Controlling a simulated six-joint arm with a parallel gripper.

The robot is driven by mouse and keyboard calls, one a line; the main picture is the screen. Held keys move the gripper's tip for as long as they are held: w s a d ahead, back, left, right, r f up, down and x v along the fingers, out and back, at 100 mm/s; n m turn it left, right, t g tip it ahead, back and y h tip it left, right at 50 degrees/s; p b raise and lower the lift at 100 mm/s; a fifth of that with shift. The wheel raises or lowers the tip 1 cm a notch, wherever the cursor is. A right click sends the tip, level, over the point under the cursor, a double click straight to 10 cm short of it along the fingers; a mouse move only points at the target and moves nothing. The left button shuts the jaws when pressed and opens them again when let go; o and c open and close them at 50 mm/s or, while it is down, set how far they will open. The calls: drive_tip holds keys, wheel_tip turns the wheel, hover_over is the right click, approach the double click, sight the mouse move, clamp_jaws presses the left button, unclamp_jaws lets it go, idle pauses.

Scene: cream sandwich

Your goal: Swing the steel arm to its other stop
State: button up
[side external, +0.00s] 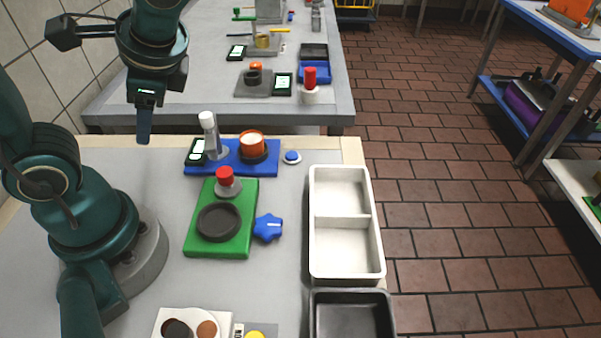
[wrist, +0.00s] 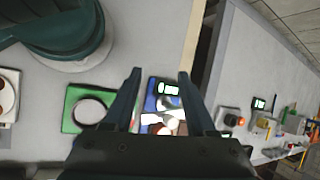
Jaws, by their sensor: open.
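A blue base (side external: 230,170) near the back of the bench carries a steel post (side external: 209,136) with a pale top, a small lit display (side external: 196,150) and an orange-rimmed cup (side external: 251,142) in a dark ring. I cannot tell a separate swinging steel arm or its stops apart from the post. My gripper (side external: 145,138) is in the air left of the blue base, pointing down. In the wrist view my gripper (wrist: 160,72) has its fingers spread, with nothing between them; the blue base (wrist: 150,101) and display (wrist: 168,88) show beyond, partly hidden by my gripper.
A green board (side external: 230,248) with a dark ring and red-topped knob (side external: 226,177) lies in front. A blue star knob (side external: 268,228) and blue button (side external: 291,156) are nearby. A two-part white tray (side external: 344,216) and dark tray (side external: 352,295) line the right edge.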

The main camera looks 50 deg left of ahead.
drive_tip(key=w+d+n+t+h, duration=0.2)
drive_tip(key=d+n+t+h, duration=0.4)
drive_tip(key=d+t, duration=0.1)
drive_tip(key=shift+w+d+r, duration=0.35)
drive_tip(key=shift+d+r, duration=0.05)
drive_tip(key=shift+d, duration=0.5)
